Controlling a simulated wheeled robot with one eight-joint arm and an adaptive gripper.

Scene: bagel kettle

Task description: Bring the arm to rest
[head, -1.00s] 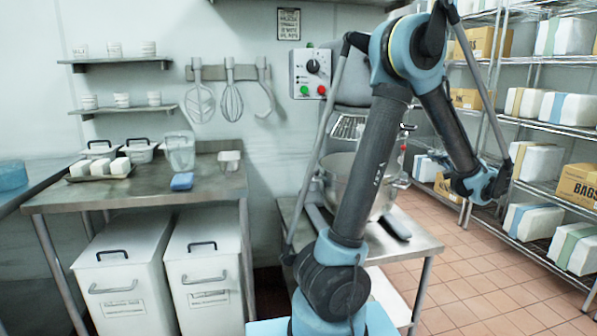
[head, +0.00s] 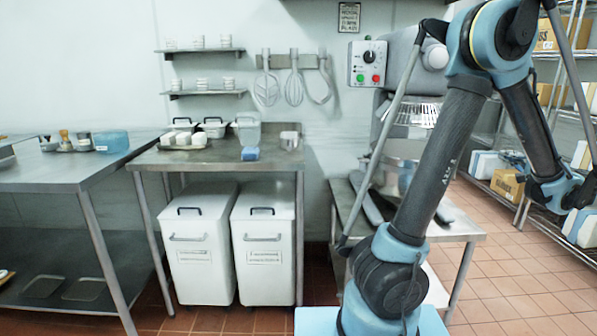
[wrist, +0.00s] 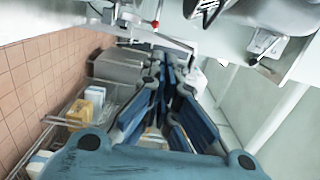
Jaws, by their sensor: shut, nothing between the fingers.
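My arm rises across the right side of the head view and bends down at the far right. My gripper shows in the wrist view (wrist: 168,72), with its dark fingers and blue pads drawn close together and nothing between them. It hangs in the air, apart from the shelves. In the head view the end of the arm lies near the right edge, and the fingers are hard to make out there.
A mixer (head: 412,75) stands behind my arm on a low steel table (head: 465,226). Wire shelves (head: 545,117) hold boxes at right. A steel bench (head: 146,161) stands over two white bins (head: 203,262) (head: 264,262). Another bench (head: 50,174) is at left. Tiled floor is clear at right.

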